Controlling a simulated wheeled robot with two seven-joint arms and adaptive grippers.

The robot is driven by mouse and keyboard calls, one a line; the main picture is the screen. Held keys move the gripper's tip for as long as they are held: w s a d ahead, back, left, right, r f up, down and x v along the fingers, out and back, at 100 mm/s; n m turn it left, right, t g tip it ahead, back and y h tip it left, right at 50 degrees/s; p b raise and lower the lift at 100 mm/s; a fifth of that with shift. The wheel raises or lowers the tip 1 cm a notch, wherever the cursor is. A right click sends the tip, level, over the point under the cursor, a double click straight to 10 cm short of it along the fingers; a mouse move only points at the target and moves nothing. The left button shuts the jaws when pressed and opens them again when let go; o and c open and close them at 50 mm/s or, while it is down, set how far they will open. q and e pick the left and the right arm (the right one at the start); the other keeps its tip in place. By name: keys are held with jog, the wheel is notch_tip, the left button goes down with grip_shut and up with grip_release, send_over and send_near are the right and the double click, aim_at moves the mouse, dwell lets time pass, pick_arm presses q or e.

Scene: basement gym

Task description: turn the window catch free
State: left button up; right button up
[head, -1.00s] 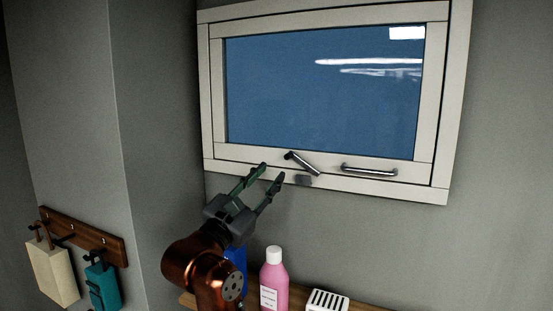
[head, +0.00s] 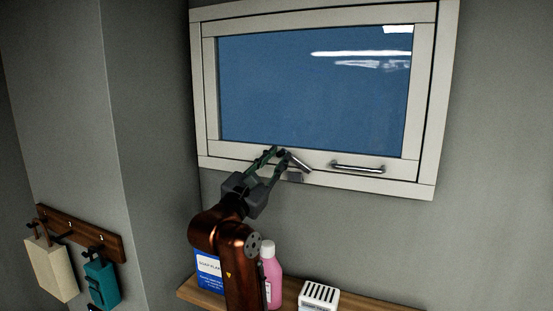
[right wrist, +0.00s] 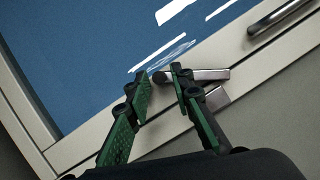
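The window catch (head: 301,164) is a metal lever on the lower frame of the window (head: 225,150). It lies slanted, running down to the right from its dark upper-left end. A small grey block (head: 295,177) sits just below it. My right gripper (head: 277,154) is at the catch with its fingers apart. In the right wrist view, the catch's dark round end (right wrist: 160,77) shows between the green fingers (right wrist: 159,71). The right finger crosses in front of the lever (right wrist: 212,74). I cannot tell whether either finger touches it. My left gripper is not in view.
A fixed bar handle (head: 357,168) is right of the catch. Below, a wooden shelf (head: 365,304) holds a blue box (head: 208,268), a pink bottle (head: 271,276) and a white slotted box (head: 319,295). A hook rail (head: 85,236) hangs at left.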

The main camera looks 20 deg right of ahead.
jog(key=c, duration=0.3)
grip_shut()
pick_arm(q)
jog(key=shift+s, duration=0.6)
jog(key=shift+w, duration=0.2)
pick_arm(e)
jog(key=shift+a+f+n, duration=0.1)
jog(key=shift+n, duration=0.3)
jog(key=shift+f+n+t+y, duration=0.2)
jog(key=shift+n+t+y, duration=0.1)
jog(key=shift+n+t, duration=0.3)
pick_arm(q)
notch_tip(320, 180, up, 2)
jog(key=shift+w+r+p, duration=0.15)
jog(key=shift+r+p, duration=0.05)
jog(key=shift+p, duration=1)
pick_arm(e)
jog(key=n+t, duration=0.1)
jog(key=n, duration=0.1)
jog(key=f+n+y, duration=0.1)
jog(key=n, duration=0.1)
jog(key=n+t+y, duration=0.1)
jog(key=n, duration=0.2)
jog(key=shift+f+t, duration=0.3)
jog(key=shift+w+f+n+y, duration=0.1)
jog(key=shift+n+y, duration=0.2)
